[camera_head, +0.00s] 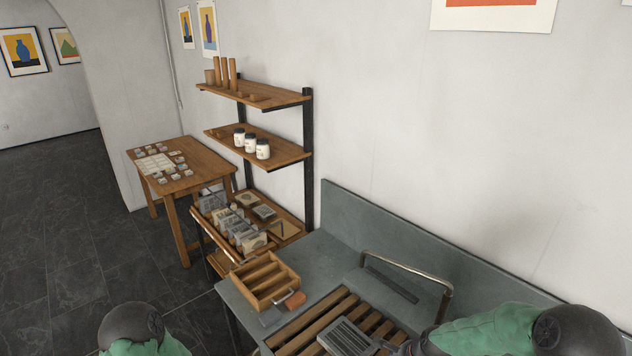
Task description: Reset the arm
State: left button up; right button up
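My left arm (138,330) shows only as a dark rounded joint and a green link at the bottom left; its gripper is out of the picture. My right arm (490,330) reaches in from the lower right, over the grey sink bench. A dark part at its end, seemingly my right gripper (393,347), is cut by the bottom edge, beside a grey slotted plate (346,338). Its fingers are not clear, so I cannot tell whether it is open or touches the plate.
The grey bench (330,257) carries a wooden slatted rack (310,322), a compartmented wooden tray (263,279), a small brush-like tool (290,301) and a bent metal pipe (410,267). Behind stand a shelf (290,153) with jars and a wooden table (200,155). Floor is clear at left.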

jog(key=s+a+f+n+g, duration=0.1)
jog(key=s+a+f+n, duration=0.35)
jog(key=s, duration=0.25)
jog(key=s+a+f+n+g, duration=0.1)
jog(key=s+a+f+n, duration=0.3)
jog(key=s, duration=0.4)
jog(key=s+a+f+n+g, duration=0.1)
jog(key=s+a+f+n, duration=0.2)
jog(key=s+f+n, duration=0.3)
notch_tip(320, 180, down, 25)
jog(key=s+b, duration=0.1)
jog(key=b, duration=2.5)
jog(key=shift+s+y, duration=0.3)
jog(key=shift+y, duration=0.1)
jog(key=shift+m, duration=0.25)
